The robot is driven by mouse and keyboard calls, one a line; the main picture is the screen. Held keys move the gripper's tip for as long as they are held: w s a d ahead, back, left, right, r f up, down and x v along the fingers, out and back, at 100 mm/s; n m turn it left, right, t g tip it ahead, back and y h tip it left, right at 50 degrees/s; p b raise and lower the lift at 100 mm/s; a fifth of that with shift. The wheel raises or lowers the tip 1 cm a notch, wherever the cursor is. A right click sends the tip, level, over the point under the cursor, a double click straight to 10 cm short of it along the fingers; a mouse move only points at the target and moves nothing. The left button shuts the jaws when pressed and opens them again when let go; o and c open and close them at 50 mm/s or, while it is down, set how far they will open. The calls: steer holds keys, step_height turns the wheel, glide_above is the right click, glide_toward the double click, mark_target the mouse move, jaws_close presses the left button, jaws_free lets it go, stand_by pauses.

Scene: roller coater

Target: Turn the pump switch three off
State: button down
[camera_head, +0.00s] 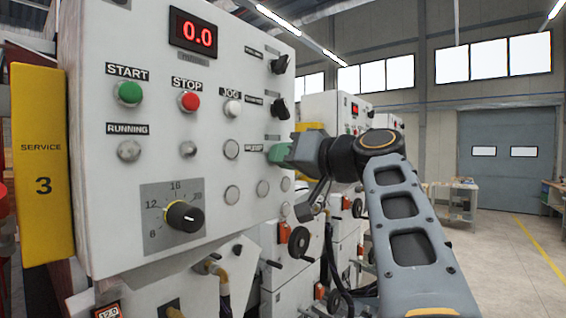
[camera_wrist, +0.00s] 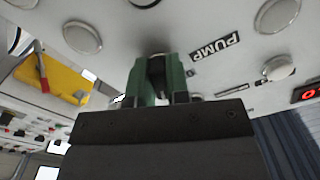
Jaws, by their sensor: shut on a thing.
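The pump switch (camera_wrist: 156,66) is a black knob on the white panel beside the PUMP label (camera_wrist: 215,46) in the wrist view. My gripper (camera_wrist: 158,78) has green fingers, one on each side of this knob, and is shut on it. In the head view my gripper (camera_head: 279,153) reaches the panel's right side, below two other black knobs, and hides the knob it holds. The knob's exact pointing angle is hard to tell.
The white control panel (camera_head: 110,60) carries an upper black knob (camera_head: 279,64), a middle black knob (camera_head: 281,108), a green START button (camera_head: 129,93), a red STOP button (camera_head: 188,101) and a dial (camera_head: 184,216). A handwheel (camera_head: 298,242) stands below my gripper. Open floor lies at right.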

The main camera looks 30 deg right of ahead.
steer(key=n+b, duration=0.2)
steer(key=shift+f+n+b, duration=0.3)
steer(key=n+b, duration=0.1)
steer(key=n, duration=0.1)
steer(key=shift+d+r+n+b, duration=0.1)
steer(key=shift+n+b, duration=0.3)
steer(key=n+b, duration=0.2)
steer(key=n, duration=0.3)
steer(key=shift+w+d+r, duration=0.1)
steer(key=shift+r, duration=0.05)
steer(key=shift+n, duration=0.4)
steer(key=c, duration=1.1)
jaws_free()
steer(key=b+v, duration=0.1)
steer(key=v, duration=1.3)
steer(key=shift+b, duration=0.4)
